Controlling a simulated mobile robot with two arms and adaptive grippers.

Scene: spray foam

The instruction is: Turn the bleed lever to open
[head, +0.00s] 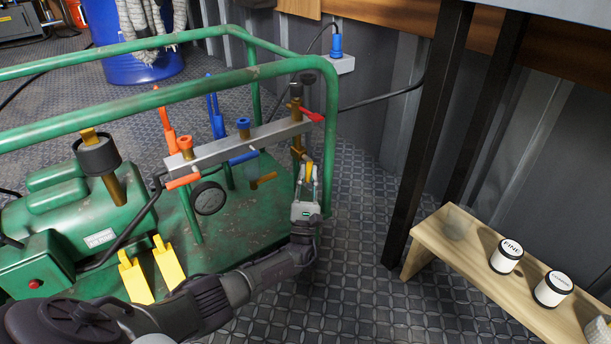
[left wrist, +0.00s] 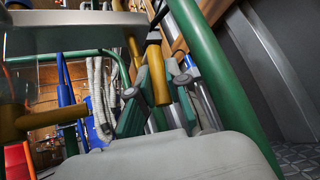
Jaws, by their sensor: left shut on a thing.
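A grey manifold bar (head: 255,139) runs across the green frame, with several coloured valves and levers on it. A red lever (head: 312,116) points right, just above the bar's end. No label tells which lever is the bleed lever. My right gripper is not in view.
A green tube rail (head: 200,101) crosses above the bar, and an upright of this frame stands close right of my gripper. A green motor (head: 100,215) and a gauge (head: 208,198) are at left. A wooden bench (head: 450,250) with white jars stands at right.

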